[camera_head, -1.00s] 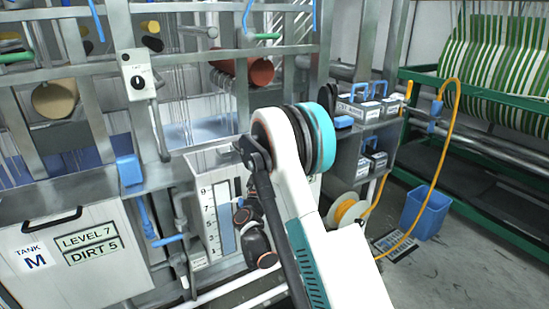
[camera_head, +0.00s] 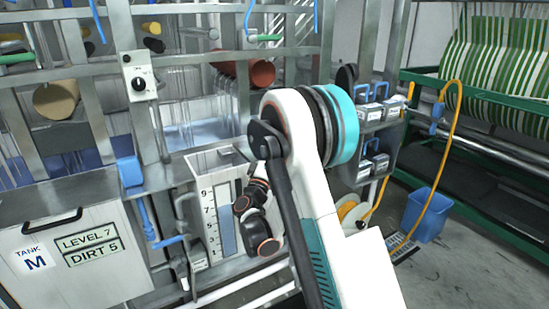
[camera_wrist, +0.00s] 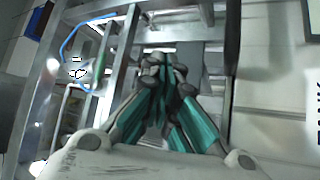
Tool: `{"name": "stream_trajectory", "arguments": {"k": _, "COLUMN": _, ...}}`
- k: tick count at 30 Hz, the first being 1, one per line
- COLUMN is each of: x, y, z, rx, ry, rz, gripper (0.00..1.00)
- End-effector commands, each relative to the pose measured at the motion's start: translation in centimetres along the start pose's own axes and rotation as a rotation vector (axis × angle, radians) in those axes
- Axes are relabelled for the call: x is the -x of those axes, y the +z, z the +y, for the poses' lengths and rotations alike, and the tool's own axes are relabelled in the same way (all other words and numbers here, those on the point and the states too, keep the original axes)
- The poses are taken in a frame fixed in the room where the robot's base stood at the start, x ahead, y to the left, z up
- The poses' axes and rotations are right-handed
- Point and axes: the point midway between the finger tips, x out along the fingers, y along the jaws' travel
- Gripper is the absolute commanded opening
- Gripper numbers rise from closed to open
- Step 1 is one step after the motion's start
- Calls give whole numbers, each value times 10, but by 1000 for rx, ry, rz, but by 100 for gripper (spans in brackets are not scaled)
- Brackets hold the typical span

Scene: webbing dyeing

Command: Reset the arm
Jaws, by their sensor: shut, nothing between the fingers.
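My gripper (camera_wrist: 163,75) shows in the wrist view with its dark and teal fingers drawn together, shut and empty. Metal frame bars and the white tank front lie beyond it. In the head view my white arm, with its teal and black joint, rises from the bottom centre and bends at the top. The dark wrist parts hang in front of the level gauge (camera_head: 217,225). The fingertips cannot be made out in the head view.
A white panel labelled Tank M (camera_head: 75,255) stands at the lower left. A grey control box (camera_head: 139,82) sits on the steel frame. A shelf with blue-handled boxes (camera_head: 372,112), a blue bucket (camera_head: 427,214) and a green-framed striped roll (camera_head: 497,75) are right.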

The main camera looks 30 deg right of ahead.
Motion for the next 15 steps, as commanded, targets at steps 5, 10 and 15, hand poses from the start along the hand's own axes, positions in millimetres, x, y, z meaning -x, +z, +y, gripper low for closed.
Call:
{"name": "stream_trajectory", "arguments": {"k": 5, "x": -10, "y": -11, "z": 25, "rx": 1, "ry": 2, "rz": 2, "gripper": 0}}
{"name": "stream_trajectory", "arguments": {"k": 10, "x": -15, "y": -17, "z": 38, "rx": 2, "ry": 3, "rz": 4, "gripper": 0}}
{"name": "stream_trajectory", "arguments": {"k": 15, "x": -16, "y": -19, "z": 42, "rx": 2, "ry": 4, "rz": 4, "gripper": 0}}
